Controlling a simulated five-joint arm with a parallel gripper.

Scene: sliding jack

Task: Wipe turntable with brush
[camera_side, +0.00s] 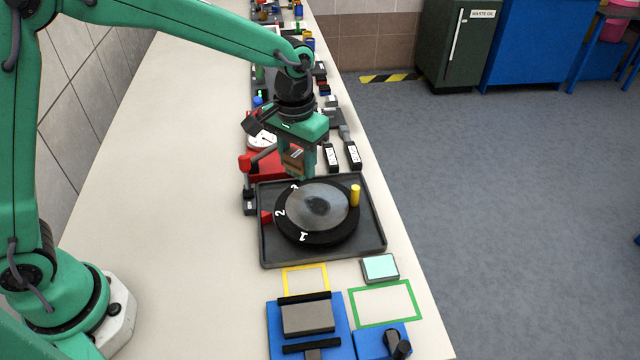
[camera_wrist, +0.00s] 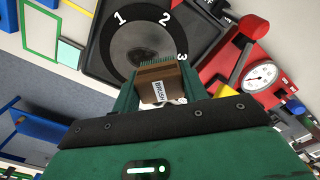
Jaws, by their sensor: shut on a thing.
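The turntable (camera_side: 290,225) is a round black disc with a grey top, marked 1, 2 and 3, set in a dark square tray (camera_side: 365,240). A dark smudge (camera_side: 319,205) shows at the middle of its grey top. A yellow peg (camera_side: 355,195) stands on its right edge. My gripper (camera_side: 308,165) is above the far edge of the turntable, shut on the brush (camera_side: 294,160). In the wrist view the brush (camera_wrist: 158,85) is a brown block labelled BRUSH, between the two green fingers, its green bristles pointing toward the turntable (camera_wrist: 125,45). I cannot tell whether the bristles touch it.
A red base with a gauge (camera_side: 262,140) and a red-knobbed lever (camera_side: 245,162) stand behind and left of the tray. Black labelled blocks (camera_side: 353,155) lie behind right. Blue fixtures (camera_side: 310,335) and a pale green block (camera_side: 380,267) are in front. The bench's left side is clear.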

